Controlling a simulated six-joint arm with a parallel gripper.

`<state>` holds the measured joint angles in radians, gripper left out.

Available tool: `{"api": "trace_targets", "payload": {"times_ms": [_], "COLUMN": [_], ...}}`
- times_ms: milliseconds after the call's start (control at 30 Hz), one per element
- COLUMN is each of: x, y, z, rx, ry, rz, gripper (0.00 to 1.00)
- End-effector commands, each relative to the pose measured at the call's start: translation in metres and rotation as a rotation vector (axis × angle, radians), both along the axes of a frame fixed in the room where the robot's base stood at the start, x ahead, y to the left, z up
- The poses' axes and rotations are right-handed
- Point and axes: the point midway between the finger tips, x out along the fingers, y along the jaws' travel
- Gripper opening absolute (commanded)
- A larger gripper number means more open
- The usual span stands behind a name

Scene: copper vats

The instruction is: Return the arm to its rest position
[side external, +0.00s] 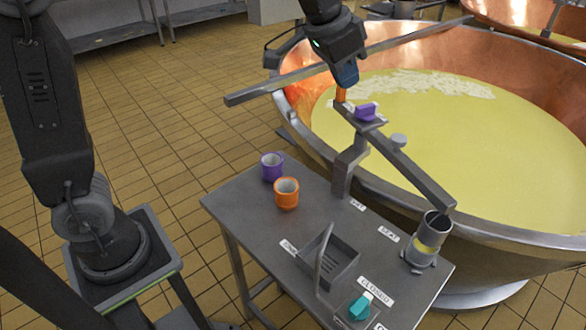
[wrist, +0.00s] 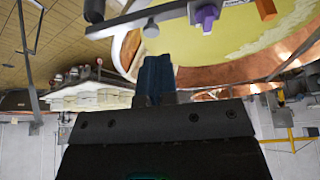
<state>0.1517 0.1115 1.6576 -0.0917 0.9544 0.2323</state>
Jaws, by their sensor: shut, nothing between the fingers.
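My gripper (side external: 347,80) hangs at the upper middle of the side view, over the near rim of the copper vat. Its fingers are shut with nothing between them. In the wrist view the blue fingers (wrist: 155,75) are together. An orange piece (side external: 341,95) shows just below the fingertips in the side view; it also appears at the top right of the wrist view (wrist: 266,9). A purple piece (side external: 366,111) sits beside it on the end of a metal beam; it also shows in the wrist view (wrist: 206,16).
The copper vat (side external: 293,97) holds yellow liquid. A long bar (side external: 262,90) crosses its rim near my gripper. The metal table (side external: 240,210) carries a purple cup (side external: 272,166), an orange cup (side external: 287,193), a dark tray (side external: 341,265), a teal knob (side external: 359,308) and a metal cylinder (side external: 420,259).

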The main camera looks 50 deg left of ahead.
Motion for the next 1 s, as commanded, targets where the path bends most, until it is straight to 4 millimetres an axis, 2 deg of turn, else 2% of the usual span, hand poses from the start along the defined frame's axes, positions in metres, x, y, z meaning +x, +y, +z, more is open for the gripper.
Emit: {"api": "trace_targets", "payload": {"times_ms": [33, 233, 400, 500, 600, 700, 1000], "x": [-0.022, -0.105, -0.172, -0.201, -0.221, -0.232, -0.236], "y": [0.011, 0.044, 0.065, 0.073, 0.078, 0.080, 0.081], "z": [0.007, 0.006, -0.014, -0.029, -0.043, -0.052, -0.055], "rx": [0.000, -0.006, -0.011, -0.013, -0.016, -0.017, -0.016], "ry": [-0.010, -0.030, -0.047, -0.058, -0.062, -0.064, -0.063], "rz": [0.030, 0.148, 0.244, 0.289, 0.322, 0.340, 0.347], "gripper": [0.00, 0.00, 0.00, 0.00, 0.00, 0.00, 0.00]}}
